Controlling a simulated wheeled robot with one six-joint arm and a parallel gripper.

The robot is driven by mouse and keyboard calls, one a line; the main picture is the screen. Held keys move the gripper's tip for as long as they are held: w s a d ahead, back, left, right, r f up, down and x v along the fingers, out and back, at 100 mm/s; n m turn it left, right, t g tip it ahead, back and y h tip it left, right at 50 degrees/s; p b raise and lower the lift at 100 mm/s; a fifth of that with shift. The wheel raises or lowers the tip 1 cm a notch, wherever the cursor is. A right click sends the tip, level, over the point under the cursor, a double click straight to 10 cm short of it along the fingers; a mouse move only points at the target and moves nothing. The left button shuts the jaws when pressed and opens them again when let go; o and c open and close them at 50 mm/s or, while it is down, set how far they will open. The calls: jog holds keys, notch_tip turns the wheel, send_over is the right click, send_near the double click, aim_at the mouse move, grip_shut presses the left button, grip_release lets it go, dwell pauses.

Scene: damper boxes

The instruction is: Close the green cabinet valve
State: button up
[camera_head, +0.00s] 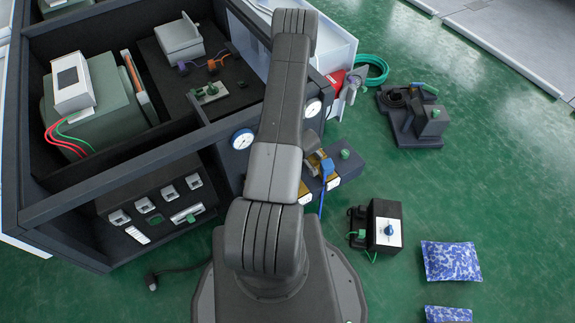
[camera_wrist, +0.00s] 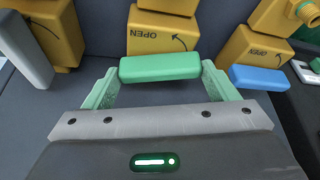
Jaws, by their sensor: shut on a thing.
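In the wrist view, the green valve handle (camera_wrist: 160,68) lies level across the picture, in front of a yellow valve body (camera_wrist: 160,35) marked OPEN with a curved arrow. My gripper (camera_wrist: 160,72) has its two pale green fingers at the two ends of this handle and is shut on it. The contact faces are partly hidden behind the handle. In the head view, my arm covers the gripper and the green handle.
A blue handle (camera_wrist: 258,79) is on the yellow valve to the right, close to my right finger. A grey handle (camera_wrist: 25,55) is on the left valve. In the head view, a black box with a blue knob (camera_head: 388,232) stands on the green floor.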

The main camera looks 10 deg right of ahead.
jog(key=shift+a+m+t+h+b, duration=0.1)
jog(key=shift+m+t+h+b, duration=0.3)
jog(key=shift+m+b, duration=0.95)
jog(key=shift+m, duration=0.35)
jog(key=o, duration=0.9)
jog(key=shift+o, duration=0.2)
jog(key=shift+r, duration=0.15)
jog(key=p+v, duration=0.4)
jog(key=v, duration=0.9)
jog(key=shift+s+a+r, duration=0.15)
jog(key=shift+s+r, duration=0.05)
jog(key=shift+r, duration=0.1)
jog(key=shift+f, duration=0.15)
